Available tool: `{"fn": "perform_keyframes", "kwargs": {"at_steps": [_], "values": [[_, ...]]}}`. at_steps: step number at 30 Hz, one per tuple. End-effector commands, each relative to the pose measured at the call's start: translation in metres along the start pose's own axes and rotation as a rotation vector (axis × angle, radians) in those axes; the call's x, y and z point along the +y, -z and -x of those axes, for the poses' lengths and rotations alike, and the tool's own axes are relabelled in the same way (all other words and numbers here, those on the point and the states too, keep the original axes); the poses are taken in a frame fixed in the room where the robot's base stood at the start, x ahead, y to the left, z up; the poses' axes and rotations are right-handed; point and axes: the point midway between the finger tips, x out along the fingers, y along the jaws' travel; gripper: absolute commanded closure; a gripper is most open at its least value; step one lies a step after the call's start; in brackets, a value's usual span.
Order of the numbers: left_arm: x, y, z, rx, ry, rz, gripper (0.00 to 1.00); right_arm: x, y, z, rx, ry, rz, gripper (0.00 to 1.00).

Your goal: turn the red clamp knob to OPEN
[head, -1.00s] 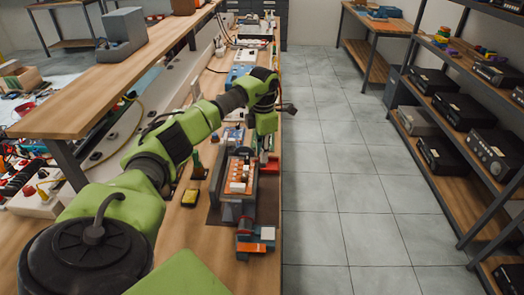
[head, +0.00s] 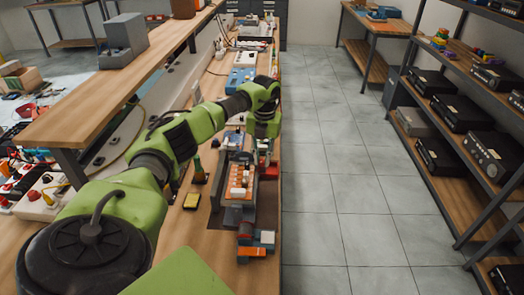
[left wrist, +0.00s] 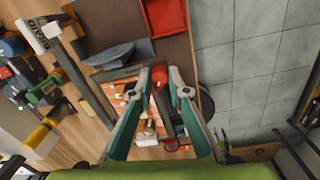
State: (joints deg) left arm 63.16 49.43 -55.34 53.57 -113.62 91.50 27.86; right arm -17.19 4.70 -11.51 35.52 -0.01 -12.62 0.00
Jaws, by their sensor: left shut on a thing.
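The red clamp knob (left wrist: 159,79) shows in the left wrist view between the two teal-and-grey fingers of my left gripper (left wrist: 161,76). The fingers are shut on it, one on each side. Beside the knob is the grey clamp fixture (head: 235,214) with an orange board (head: 240,180) carrying pale parts; the board also shows in the left wrist view (left wrist: 122,92), partly behind a finger. In the head view my left gripper (head: 264,150) points down at the far end of the fixture, and the knob is hidden there. I cannot read any OPEN mark. My right gripper is not in view.
A red tray (left wrist: 165,16) lies near the knob. A yellow item (head: 192,201) and small tools lie left of the fixture. Orange and grey blocks (head: 252,252) stand at its near end. A raised wooden shelf (head: 90,115) runs along the left; open floor (head: 335,180) lies right.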

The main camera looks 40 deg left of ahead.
Motion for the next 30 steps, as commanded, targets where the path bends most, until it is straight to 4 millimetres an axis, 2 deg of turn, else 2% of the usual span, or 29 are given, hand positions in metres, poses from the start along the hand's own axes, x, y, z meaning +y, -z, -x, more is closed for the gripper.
{"fn": "perform_keyframes", "kwargs": {"at_steps": [6,15,30], "values": [[0.000,-0.002,0.003,0.003,0.002,0.178,1.00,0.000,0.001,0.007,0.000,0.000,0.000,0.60],[0.000,-0.002,0.002,0.008,0.003,0.341,1.00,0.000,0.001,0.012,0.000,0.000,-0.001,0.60],[0.000,-0.002,0.002,0.010,0.004,0.405,1.00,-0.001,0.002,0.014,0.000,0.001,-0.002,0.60]]}}
